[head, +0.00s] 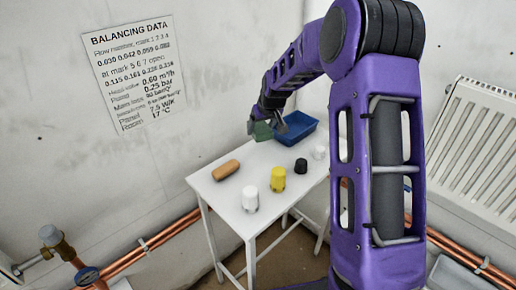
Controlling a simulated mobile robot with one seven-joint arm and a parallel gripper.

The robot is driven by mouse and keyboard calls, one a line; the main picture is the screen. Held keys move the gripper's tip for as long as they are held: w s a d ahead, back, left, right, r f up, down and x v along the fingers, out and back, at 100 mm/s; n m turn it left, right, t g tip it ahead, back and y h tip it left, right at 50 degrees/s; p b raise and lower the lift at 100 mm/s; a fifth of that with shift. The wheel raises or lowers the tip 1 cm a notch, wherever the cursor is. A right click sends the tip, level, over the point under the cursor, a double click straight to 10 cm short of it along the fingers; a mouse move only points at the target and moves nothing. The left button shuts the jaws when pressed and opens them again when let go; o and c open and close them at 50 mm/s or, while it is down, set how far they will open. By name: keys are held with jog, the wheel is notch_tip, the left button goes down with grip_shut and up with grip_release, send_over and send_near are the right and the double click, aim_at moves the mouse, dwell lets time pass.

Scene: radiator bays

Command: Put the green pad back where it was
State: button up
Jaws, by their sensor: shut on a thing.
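The green pad (261,131) is held in my gripper (264,116), above the far part of the small white table (226,194). My gripper is shut on it, and its fingers hide part of the pad. The pad hangs clear of the tabletop, left of the blue tray (295,127). I cannot tell from the picture how high it is above the table.
On the table are an orange-brown block (226,170), a white cylinder (250,199), a yellow cylinder (278,179), a black knob (301,166) and another white piece (319,152). A radiator (478,130) and copper pipes (160,238) line the walls.

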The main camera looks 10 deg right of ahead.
aim_at(259, 152)
notch_tip(259, 152, down, 8)
jog(key=shift+f+b, duration=0.2)
jog(key=shift+b, duration=0.15)
jog(key=shift+f, duration=0.1)
jog(key=o, duration=1.5)
jog(key=shift+r, duration=0.2)
jog(key=p+v, duration=0.1)
jog(key=v, duration=1.1)
jog(key=shift+s, duration=0.1)
jog(key=shift+a, duration=0.1)
